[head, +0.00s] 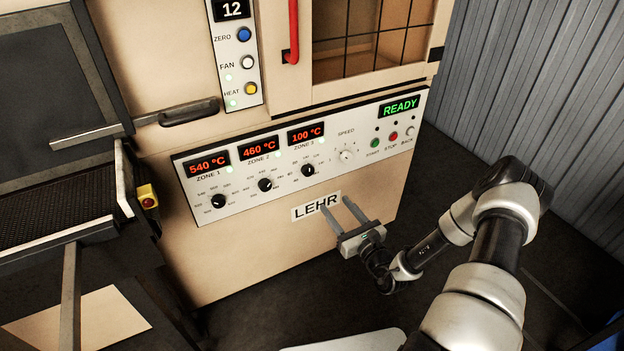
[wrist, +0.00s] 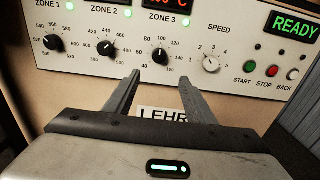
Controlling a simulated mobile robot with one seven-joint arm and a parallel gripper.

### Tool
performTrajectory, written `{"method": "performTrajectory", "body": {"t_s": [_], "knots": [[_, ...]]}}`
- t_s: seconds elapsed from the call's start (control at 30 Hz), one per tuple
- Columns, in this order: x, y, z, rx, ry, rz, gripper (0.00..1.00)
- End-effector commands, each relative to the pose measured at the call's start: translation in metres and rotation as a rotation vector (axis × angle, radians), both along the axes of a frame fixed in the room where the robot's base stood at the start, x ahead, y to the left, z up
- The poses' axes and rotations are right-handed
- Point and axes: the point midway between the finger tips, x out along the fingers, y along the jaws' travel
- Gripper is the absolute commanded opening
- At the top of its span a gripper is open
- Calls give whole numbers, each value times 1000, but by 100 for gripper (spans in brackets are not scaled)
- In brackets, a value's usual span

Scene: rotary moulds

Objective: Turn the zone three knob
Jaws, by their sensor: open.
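The zone 3 knob (head: 308,170) is a small black dial with a white pointer on the white control panel, under a red display reading 100 °C. It also shows in the wrist view (wrist: 160,56), just beyond and between my fingertips. My gripper (head: 350,205) is open and empty, below the panel in front of the LEHR label. In the wrist view (wrist: 159,78) its two fingers reach towards the panel, apart from the knob. The zone 2 knob (head: 265,185) and zone 1 knob (head: 218,201) are to the left, with displays reading 460 °C and 540 °C.
A pale speed knob (head: 346,156) is right of zone 3, with START, STOP and BACK buttons (head: 393,135) beyond it. A READY display (head: 399,107) is lit green. A conveyor (head: 70,205) and yellow-cased red button (head: 148,199) stand at left.

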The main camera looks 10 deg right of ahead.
Motion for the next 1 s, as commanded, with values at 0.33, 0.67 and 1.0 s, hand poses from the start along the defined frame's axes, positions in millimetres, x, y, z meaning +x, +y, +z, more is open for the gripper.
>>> {"method": "performTrajectory", "body": {"t_s": [0.33,0.67,1.0], "knots": [[71,25,-1,-2,-4,6,50],[131,44,-1,-2,-4,5,50],[151,51,1,-1,0,5,50]]}}
